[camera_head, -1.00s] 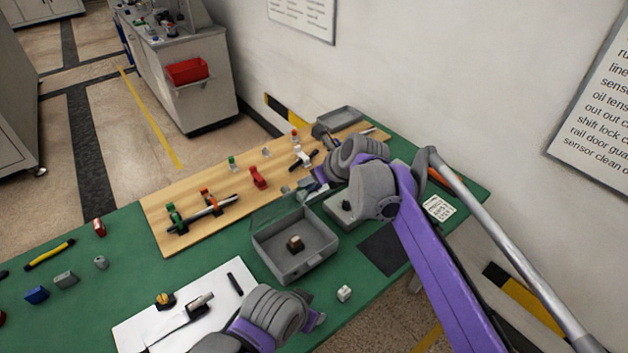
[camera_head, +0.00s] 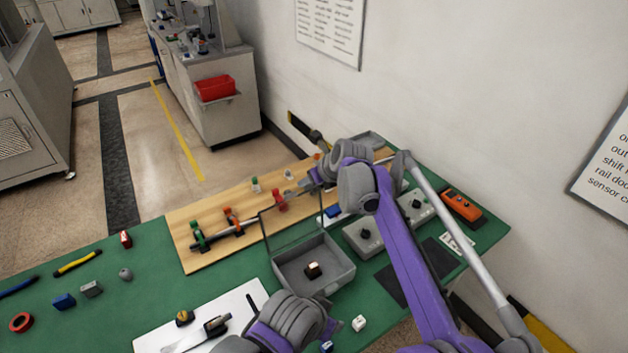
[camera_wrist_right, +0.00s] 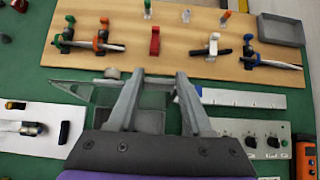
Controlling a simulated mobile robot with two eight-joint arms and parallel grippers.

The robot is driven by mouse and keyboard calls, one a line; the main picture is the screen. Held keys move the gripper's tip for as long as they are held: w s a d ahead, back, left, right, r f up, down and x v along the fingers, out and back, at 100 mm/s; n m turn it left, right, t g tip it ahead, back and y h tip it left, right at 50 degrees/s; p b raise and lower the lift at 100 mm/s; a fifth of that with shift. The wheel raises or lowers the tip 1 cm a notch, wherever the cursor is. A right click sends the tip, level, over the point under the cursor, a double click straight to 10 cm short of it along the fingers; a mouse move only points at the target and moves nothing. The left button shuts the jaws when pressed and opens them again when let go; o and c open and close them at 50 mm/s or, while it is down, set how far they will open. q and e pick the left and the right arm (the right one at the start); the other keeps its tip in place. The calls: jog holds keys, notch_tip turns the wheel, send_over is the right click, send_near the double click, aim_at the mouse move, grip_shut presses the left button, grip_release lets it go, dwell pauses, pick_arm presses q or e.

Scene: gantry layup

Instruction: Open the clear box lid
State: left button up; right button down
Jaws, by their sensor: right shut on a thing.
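A wooden board (camera_head: 195,255) with clamps and rods lies behind the box. Grey control boxes (camera_head: 365,238) and an orange device (camera_head: 463,207) stand to the right. A white cube (camera_head: 359,323) lies near the front. A white sheet (camera_head: 160,333) with tools lies front left.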

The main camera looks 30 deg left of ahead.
jog(key=shift+r, duration=0.15)
jog(key=c, duration=0.6)
grip_release()
jog(key=v, duration=1)
jog(key=shift+d+r+b, duration=0.25)
jog(key=shift+b, duration=0.2)
jog(key=shift+s, duration=0.15)
jog(key=shift+c, duration=0.3)
